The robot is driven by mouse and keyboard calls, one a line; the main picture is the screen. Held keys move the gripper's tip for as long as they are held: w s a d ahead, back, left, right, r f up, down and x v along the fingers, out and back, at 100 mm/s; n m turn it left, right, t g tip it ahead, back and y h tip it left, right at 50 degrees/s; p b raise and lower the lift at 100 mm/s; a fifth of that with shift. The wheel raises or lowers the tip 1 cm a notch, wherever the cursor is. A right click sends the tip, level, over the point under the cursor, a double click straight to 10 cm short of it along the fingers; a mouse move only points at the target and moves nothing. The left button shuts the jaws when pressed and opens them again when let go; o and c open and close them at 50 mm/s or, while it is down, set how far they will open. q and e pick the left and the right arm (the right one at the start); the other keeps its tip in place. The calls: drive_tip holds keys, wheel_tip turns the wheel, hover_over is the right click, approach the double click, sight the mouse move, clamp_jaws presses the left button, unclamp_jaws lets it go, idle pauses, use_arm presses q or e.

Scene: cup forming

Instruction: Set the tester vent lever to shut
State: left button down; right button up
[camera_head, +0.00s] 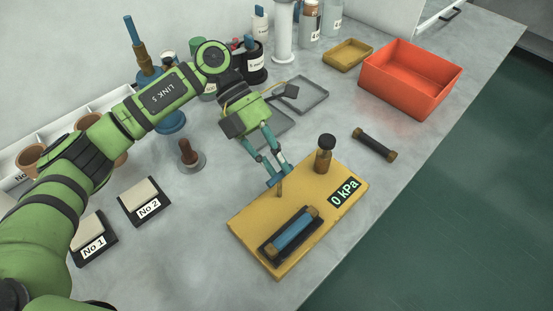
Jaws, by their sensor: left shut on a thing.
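The tester is a flat yellow board (252,222) with a display (345,193) that reads 0 kPa. A blue cylinder (294,233) with brass ends lies in a dark cradle on it. The vent lever (280,191) is a small brass-brown stick standing up from the board between the cradle and a brass post with a black knob (325,147). My left gripper (277,182) comes down from the back and is shut on the lever's top; the fingertips hide that end. Which setting the lever is at cannot be told. My right gripper is not in view.
A dark rod with brass ends (374,146) lies right of the tester, near the red-orange bin (405,85). Grey trays (301,95) lie behind. Pads marked No 1 (92,238) and No 2 (145,202) are at left. The table's edge runs along the right.

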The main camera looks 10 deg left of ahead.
use_arm(q)
drive_tip(key=shift+a+f, duration=0.1)
drive_tip(key=shift+f, duration=0.2)
drive_tip(key=c, duration=1.1)
unclamp_jaws()
drive_tip(key=shift+w+a+r, duration=0.2)
drive_tip(key=shift+w+r, duration=0.05)
drive_tip(key=shift+r, duration=0.1)
drive_tip(key=v, duration=1.1)
drive_tip(key=shift+a, duration=0.15)
